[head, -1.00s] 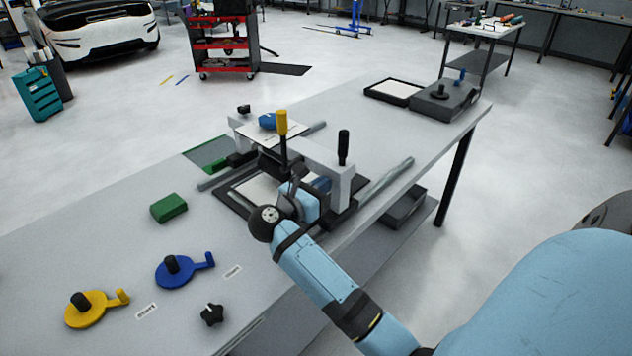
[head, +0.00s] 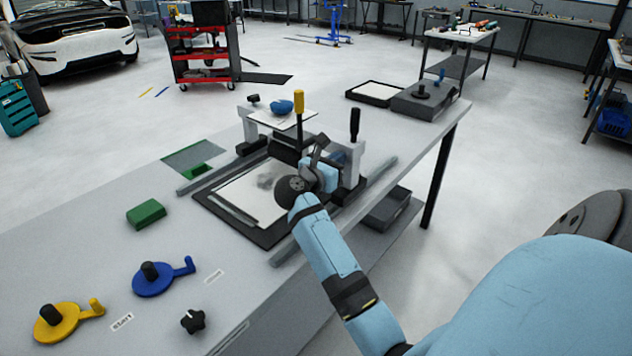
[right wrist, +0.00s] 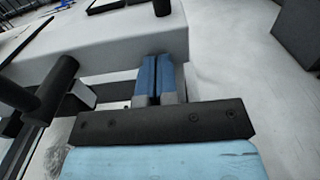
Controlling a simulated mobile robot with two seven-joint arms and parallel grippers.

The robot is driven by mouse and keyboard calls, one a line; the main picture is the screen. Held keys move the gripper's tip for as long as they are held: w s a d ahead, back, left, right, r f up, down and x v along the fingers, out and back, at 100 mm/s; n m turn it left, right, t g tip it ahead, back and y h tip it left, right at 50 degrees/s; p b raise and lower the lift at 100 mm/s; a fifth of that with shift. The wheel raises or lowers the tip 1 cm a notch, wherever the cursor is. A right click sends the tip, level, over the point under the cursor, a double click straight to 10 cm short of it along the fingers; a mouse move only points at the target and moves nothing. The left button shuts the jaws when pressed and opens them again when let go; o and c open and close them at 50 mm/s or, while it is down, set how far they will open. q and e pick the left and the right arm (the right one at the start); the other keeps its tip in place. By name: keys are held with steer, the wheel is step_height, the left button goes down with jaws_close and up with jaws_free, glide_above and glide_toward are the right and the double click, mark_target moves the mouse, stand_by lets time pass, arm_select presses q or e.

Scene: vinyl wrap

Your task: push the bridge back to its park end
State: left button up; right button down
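The bridge (head: 352,160) is a pale grey frame with posts on dark feet, standing across two rails (head: 208,178) at the far part of the work area. It carries a yellow-topped handle (head: 299,104), a black handle (head: 354,125) and a white shelf with a blue object (head: 281,106). My right gripper (head: 318,160) is on the near side of the bridge, by its right post. In the right wrist view its blue fingers (right wrist: 159,80) are together with nothing visible between them. Contact with the bridge is hidden. My left gripper is not in view.
A black-framed bed with a white sheet (head: 235,197) lies between the rails. A green block (head: 146,213), blue crank (head: 153,280), yellow crank (head: 57,322) and black knob (head: 193,321) lie on the near table. A grey box (head: 425,101) stands at the far end.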

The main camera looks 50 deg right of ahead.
mark_target(362, 142)
arm_select(q)
steer(key=b, duration=0.3)
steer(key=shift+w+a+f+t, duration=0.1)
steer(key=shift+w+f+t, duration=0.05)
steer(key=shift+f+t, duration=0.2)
arm_select(e)
steer(key=w+d, duration=0.1)
steer(key=d, duration=1.8)
steer(key=shift+w+d+r, duration=0.25)
steer(key=shift+r, duration=0.1)
steer(key=shift+w, duration=0.1)
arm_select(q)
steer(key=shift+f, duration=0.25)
arm_select(e)
steer(key=a, duration=0.9)
steer(key=a+b, duration=0.1)
steer(key=a, duration=0.3)
steer(key=shift+s+a+f, duration=0.25)
steer(key=shift+s+f, duration=0.1)
steer(key=shift+s, duration=0.05)
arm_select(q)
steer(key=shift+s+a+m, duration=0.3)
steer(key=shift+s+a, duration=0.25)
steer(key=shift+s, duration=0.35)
arm_select(e)
steer(key=shift+a, duration=0.45)
